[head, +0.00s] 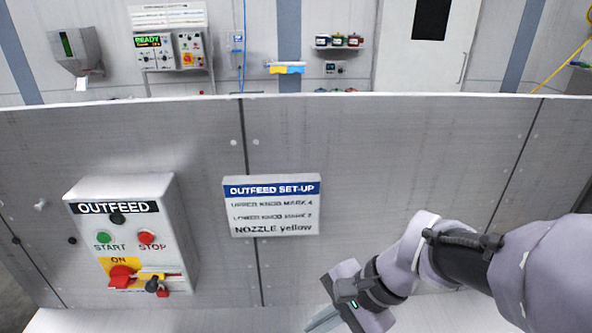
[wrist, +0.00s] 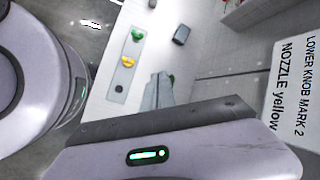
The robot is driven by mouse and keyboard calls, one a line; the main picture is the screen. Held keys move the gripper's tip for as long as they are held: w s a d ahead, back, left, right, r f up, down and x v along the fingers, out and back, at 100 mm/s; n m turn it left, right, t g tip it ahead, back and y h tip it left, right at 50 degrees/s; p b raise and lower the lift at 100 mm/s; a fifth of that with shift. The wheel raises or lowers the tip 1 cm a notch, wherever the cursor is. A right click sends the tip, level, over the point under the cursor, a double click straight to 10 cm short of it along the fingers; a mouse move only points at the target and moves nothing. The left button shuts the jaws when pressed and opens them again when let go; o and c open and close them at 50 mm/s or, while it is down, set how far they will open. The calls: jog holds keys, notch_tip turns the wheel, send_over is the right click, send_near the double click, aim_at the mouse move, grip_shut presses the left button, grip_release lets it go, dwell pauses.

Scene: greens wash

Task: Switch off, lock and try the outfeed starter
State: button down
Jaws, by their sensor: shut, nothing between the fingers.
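The outfeed starter (head: 185,230) is a grey box at the left of the head view, with a green START button (head: 104,238) and a red STOP button (head: 146,237). Below them is a yellow plate marked ON with a red rotary handle (head: 122,275). A small black and red item (head: 157,287) sits at the right of the handle; I cannot tell if it is a padlock or attached. The handle's exact setting is unclear. My gripper (head: 322,321) is shut and empty, low and well right of the starter. Its fingers also show in the wrist view (wrist: 158,93).
An OUTFEED SET-UP sign (head: 272,206) hangs on the panel right of the starter. Another control station (head: 170,50) marked READY stands on the far wall. In the wrist view a green piece (wrist: 138,35) and a yellow piece (wrist: 128,62) sit on a pale strip.

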jog(key=s+d+f+n+t+h+b, duration=0.3)
jog(key=s+d+n+t+h+b, duration=0.1)
jog(key=s+d+n+t+b, duration=0.1)
jog(key=s+d+n+b, duration=0.1)
jog(key=s+b, duration=0.1)
jog(key=b, duration=0.1)
jog(key=shift+d+f+h, duration=0.2)
jog(key=shift+f+h, duration=0.05)
jog(key=shift+h, duration=0.05)
dwell(1.6)
